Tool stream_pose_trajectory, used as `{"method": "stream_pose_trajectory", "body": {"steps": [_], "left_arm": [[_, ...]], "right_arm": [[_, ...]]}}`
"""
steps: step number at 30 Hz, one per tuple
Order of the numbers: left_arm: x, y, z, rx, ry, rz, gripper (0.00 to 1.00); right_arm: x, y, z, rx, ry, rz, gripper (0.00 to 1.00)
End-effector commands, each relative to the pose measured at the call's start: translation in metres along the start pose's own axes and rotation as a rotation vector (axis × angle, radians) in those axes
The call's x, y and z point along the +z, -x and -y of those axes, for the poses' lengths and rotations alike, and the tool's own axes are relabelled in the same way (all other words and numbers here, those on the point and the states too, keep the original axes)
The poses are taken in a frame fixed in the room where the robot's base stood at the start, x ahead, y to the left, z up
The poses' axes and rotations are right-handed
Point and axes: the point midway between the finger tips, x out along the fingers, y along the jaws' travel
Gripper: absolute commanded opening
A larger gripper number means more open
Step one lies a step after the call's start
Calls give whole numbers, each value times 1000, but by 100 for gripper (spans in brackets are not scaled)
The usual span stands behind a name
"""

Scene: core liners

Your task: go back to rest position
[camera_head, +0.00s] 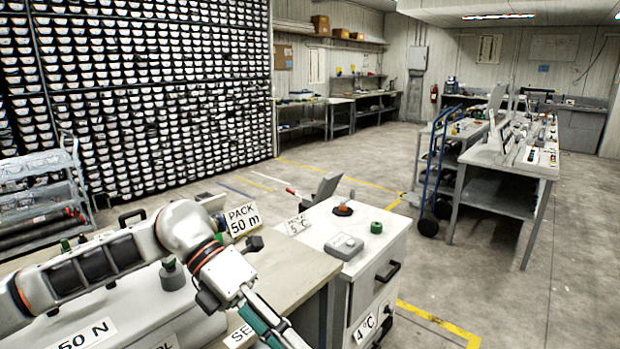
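My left arm comes in from the left, white and grey with orange rings, and bends down over the bench (290,268). My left gripper (264,322) is at the bottom of the view, pointing down and right. Teal and pale grey long parts show at its end and run out of the frame. I cannot tell whether they are fingers or a held thing, nor whether the gripper is open. My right gripper is not in view.
A PACK sign (242,219) stands near my wrist. A liner rack (150,90) fills the back left. Open floor (420,270) lies right.

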Motion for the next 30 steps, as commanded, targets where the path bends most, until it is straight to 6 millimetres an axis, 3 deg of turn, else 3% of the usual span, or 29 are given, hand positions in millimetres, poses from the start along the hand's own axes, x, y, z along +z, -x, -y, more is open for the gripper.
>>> {"method": "stream_pose_trajectory", "body": {"steps": [1,6,11,16,20,23,26,30], "left_arm": [[3,-19,11,-97,9,32,34],[23,-50,48,-392,66,187,34],[45,-53,67,-643,180,362,34],[66,-40,58,-874,365,564,34],[76,-24,28,-1028,555,737,34],[75,-15,-11,-1123,724,873,34],[64,-10,-58,-1199,915,1007,34],[28,-17,-136,-1263,1210,1191,34]], "right_arm": [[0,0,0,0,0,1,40],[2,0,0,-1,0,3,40],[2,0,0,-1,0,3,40],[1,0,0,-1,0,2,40],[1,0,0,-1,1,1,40],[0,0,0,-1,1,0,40],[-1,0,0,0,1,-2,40],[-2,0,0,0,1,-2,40]]}}
